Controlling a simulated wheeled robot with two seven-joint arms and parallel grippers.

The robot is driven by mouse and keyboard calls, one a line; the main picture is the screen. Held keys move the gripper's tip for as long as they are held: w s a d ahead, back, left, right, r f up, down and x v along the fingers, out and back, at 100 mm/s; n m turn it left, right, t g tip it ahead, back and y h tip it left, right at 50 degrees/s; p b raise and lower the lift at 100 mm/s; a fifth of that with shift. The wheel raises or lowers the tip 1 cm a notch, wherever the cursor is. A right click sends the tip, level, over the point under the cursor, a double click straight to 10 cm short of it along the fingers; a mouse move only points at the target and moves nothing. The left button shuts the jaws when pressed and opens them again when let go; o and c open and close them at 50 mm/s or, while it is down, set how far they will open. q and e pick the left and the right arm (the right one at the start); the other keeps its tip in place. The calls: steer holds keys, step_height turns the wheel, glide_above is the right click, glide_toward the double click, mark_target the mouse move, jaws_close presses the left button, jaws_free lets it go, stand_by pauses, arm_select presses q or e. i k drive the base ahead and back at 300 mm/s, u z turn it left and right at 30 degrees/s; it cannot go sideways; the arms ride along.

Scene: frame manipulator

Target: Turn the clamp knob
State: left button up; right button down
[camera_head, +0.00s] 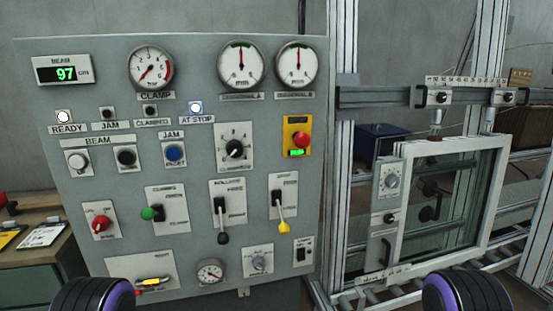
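A grey control panel (60,160) fills the left and middle of the view. A round gauge labelled CLAMP (151,68) is at its top, with its needle toward the lower left. A black rotary knob with a white pointer (235,149) sits on a white scale plate in the middle. A smaller pale knob (259,263) sits low on the panel. A green-tipped lever (150,213) sits on a plate with small text at left. I cannot read which control carries the clamp label. Neither gripper shows; only rounded black and purple parts of my arms appear at the bottom edge.
A red button on a yellow plate (301,137), a red knob (101,222), black-tipped (222,238) and yellow-tipped (283,227) levers crowd the panel. A white-framed window (495,200) stands at right on a metal frame with rollers. A desk (35,250) is at left.

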mark_target(234, 149)
steer(key=z, duration=2.1)
steer(key=k, duration=0.9)
steer(key=u, duration=1)
steer(key=i, duration=0.5)
steer(key=z, duration=0.05)
